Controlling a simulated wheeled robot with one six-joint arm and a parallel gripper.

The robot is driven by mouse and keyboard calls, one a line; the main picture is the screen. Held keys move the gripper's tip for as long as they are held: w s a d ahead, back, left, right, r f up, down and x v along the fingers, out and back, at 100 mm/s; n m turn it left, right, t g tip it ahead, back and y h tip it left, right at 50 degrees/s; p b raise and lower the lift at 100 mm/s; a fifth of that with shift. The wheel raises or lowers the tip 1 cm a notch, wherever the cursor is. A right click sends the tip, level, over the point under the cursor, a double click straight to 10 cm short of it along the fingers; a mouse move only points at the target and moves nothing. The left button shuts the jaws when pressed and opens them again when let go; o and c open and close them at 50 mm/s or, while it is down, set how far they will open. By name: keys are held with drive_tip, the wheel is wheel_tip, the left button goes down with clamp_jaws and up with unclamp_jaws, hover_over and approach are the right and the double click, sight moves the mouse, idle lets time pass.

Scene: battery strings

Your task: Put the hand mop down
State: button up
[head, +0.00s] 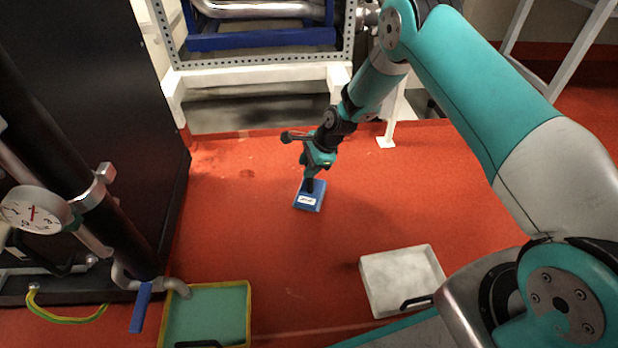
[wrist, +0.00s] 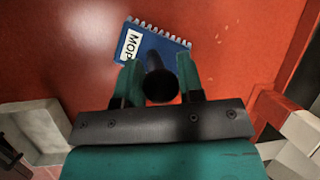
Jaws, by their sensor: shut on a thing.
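The hand mop (head: 311,197) has a blue head with a white label and a dark upright handle. In the head view its head is at the middle of the red floor, below my gripper (head: 310,178). In the wrist view the mop (wrist: 160,50) shows its label "MOP" and a pale fringe along one edge. My gripper (wrist: 160,84) is shut on the dark handle, with one teal finger on each side. The mop head looks at or very near the floor; I cannot tell if it touches.
A white tray (head: 369,288) lies to the lower right and a green tray with a yellow rim (head: 249,310) to the lower left. A black cabinet (head: 100,110) and pipe with a gauge (head: 35,210) stand left. A white frame (head: 260,77) stands behind. Red floor around the mop is clear.

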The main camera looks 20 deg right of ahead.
sight(309, 191)
wheel_tip(309, 191, down, 3)
drive_tip(key=shift+f+b, duration=0.2)
drive_tip(key=shift+b, duration=0.6)
drive_tip(key=shift+r, duration=0.1)
drive_tip(key=o, duration=0.9)
